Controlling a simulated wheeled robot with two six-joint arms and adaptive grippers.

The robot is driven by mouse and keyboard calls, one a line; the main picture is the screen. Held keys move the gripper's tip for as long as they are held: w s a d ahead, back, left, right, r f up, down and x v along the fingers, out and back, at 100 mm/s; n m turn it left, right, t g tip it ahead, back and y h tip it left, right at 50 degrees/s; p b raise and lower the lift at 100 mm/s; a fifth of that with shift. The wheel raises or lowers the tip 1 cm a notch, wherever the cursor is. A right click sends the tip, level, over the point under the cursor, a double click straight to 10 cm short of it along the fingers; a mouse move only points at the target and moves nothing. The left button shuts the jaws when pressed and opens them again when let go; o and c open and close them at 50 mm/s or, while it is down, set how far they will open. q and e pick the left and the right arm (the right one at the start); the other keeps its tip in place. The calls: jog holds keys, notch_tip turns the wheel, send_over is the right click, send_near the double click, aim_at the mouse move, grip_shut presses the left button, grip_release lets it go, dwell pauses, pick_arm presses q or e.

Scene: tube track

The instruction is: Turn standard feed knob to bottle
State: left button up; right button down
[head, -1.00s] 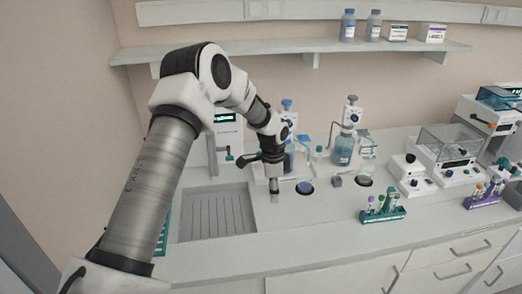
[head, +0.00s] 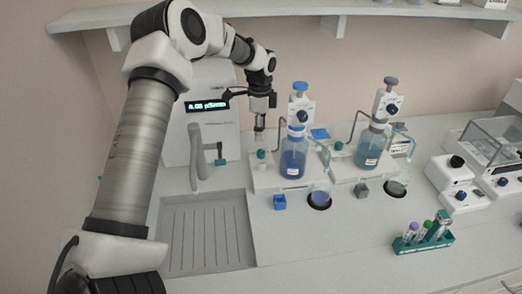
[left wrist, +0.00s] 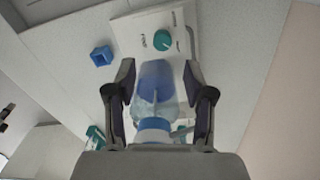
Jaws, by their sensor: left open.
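A bottle of blue liquid (head: 292,155) with a blue-topped dispenser head (head: 303,112) stands right of that knob. My left gripper (head: 260,131) points down above the knob, apart from it. In the left wrist view my left gripper (left wrist: 158,68) is open, and the teal knob (left wrist: 161,40) lies beyond its fingertips, beside small lettering. The blue-liquid bottle (left wrist: 157,88) shows between the fingers in that view. My right gripper is not in view.
A second dispenser with a teal-liquid bottle (head: 369,150) stands to the right. A faucet (head: 194,160) and meter (head: 207,105) are left of the knob. A blue cube (head: 280,202), a beaker (head: 320,198) and a tube rack (head: 425,238) stand in front.

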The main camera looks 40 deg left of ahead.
aim_at(261, 151)
pick_arm(q)
jog(key=shift+w+f, duration=0.2)
jog(key=shift+f, duration=0.85)
notch_tip(261, 151, down, 6)
jog(key=shift+a+r+p, duration=0.1)
jog(key=shift+p, duration=0.75)
jog(key=shift+f, duration=0.45)
grip_shut()
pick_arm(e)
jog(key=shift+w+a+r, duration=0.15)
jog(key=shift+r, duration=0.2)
